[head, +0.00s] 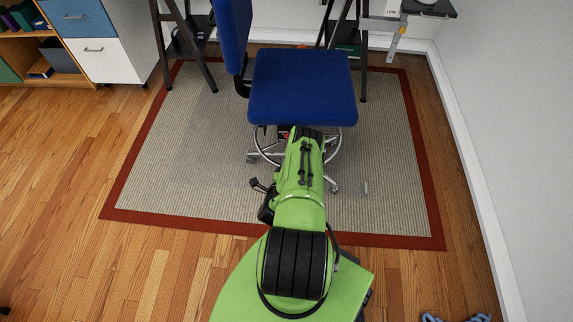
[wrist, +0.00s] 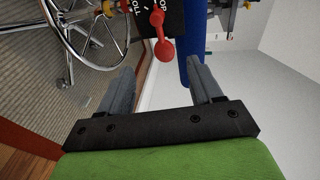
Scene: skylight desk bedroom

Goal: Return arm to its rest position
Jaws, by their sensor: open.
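My green arm reaches forward from my body in the head view, low over the rug, with its far end close to the blue swivel chair (head: 303,85). In the wrist view my gripper (wrist: 160,66) has its two grey fingers spread apart, with nothing held between them. Beyond the fingers are a red knobbed lever (wrist: 162,35), a black plate with white lettering (wrist: 128,14) and the chair's blue seat edge (wrist: 194,28). I cannot tell how far the fingers are from these. The gripper's fingers cannot be made out in the head view.
The chair's chrome foot ring (wrist: 88,52) stands at the left of the wrist view. The chair is on a red-bordered rug (head: 200,150). A white wall (head: 500,130) closes the right side. A cabinet (head: 110,62) stands back left. Open wood floor (head: 75,150) lies at left.

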